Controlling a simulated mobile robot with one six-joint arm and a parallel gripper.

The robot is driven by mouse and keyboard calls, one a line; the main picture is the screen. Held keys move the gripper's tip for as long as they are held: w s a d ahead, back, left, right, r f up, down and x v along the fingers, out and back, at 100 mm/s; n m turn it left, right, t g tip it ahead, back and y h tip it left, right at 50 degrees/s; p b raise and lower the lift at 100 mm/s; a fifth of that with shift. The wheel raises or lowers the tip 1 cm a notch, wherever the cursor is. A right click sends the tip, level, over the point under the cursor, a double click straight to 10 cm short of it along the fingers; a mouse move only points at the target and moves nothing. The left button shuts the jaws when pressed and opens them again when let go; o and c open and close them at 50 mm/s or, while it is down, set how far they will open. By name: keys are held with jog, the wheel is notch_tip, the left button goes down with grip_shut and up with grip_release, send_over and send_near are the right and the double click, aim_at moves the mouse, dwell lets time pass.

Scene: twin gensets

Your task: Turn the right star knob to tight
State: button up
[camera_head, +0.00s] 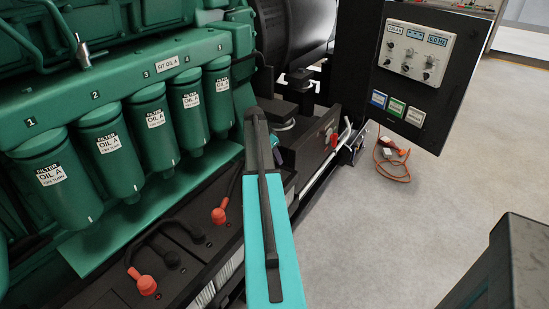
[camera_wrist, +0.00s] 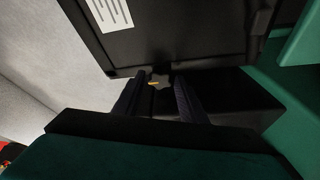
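A small dark star knob (camera_wrist: 164,79) with a yellow mark shows in the wrist view, at the lower edge of a black panel or box (camera_wrist: 180,38). My gripper (camera_wrist: 160,86) is open, with its two dark fingers apart, one on each side of the knob. The knob appears at or just beyond the fingertips; I cannot tell whether either finger touches it. In the head view my teal arm link reaches forward, and it hides the fingertips and the knob. I cannot read the knob's setting.
Several green oil filters (camera_head: 155,129) hang on the engine at left. Red-capped battery terminals (camera_head: 146,285) lie below them. A black control cabinet (camera_head: 436,70) stands at back right. An orange cable (camera_head: 392,164) lies on the grey floor (camera_head: 400,225), which is mostly clear.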

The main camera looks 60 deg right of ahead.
jog(key=b+v, duration=0.1)
jog(key=v, duration=1.2)
jog(key=shift+r+b, duration=0.2)
jog(key=shift+b, duration=0.15)
jog(key=shift+w+a, duration=0.1)
